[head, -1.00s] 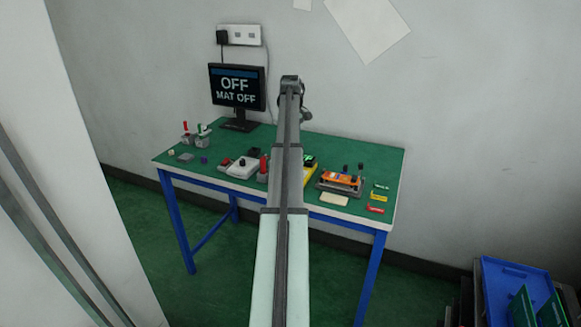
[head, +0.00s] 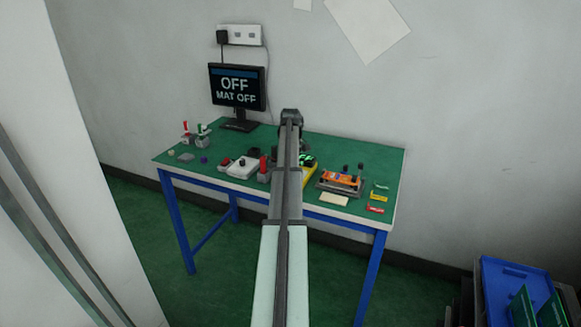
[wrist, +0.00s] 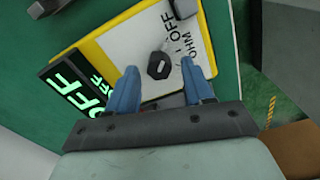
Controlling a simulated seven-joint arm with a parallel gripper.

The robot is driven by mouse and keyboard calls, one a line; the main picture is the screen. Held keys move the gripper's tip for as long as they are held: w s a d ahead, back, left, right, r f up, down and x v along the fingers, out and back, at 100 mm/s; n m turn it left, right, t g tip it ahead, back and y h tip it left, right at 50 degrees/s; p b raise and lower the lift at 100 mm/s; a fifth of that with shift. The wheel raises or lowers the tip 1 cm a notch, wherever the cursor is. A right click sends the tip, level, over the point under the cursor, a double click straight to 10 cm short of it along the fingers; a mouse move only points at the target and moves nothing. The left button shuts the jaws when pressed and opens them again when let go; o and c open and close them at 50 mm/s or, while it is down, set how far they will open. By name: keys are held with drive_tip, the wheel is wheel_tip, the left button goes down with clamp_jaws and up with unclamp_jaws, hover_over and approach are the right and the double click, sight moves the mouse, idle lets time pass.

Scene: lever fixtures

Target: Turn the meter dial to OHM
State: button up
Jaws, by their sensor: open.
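The yellow meter (wrist: 88,50) shows in the wrist view with a white face, a dark dial (wrist: 158,68) and printed labels, of which OFF and OHM (wrist: 190,48) are readable. Its dark display (wrist: 75,90) shows green OFF text. Which label the dial points to is hard to tell. My gripper (wrist: 160,64) is open, its two blue fingers apart on either side of the dial's near edge; nothing is held. Contact with the dial cannot be told. In the head view my arm partly hides the meter (head: 311,173), and the fingers are hidden.
A monitor (head: 237,87) at the back of the green bench (head: 345,150) reads OFF and MAT OFF.

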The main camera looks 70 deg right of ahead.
clamp_jaws()
idle(0.4)
drive_tip(key=shift+m, duration=0.3)
drive_tip(key=m, duration=0.3)
drive_tip(key=shift+d+m, duration=0.1)
drive_tip(key=shift+m, duration=0.2)
drive_tip(key=shift+s+m, duration=0.15)
drive_tip(key=shift+m, duration=2.05)
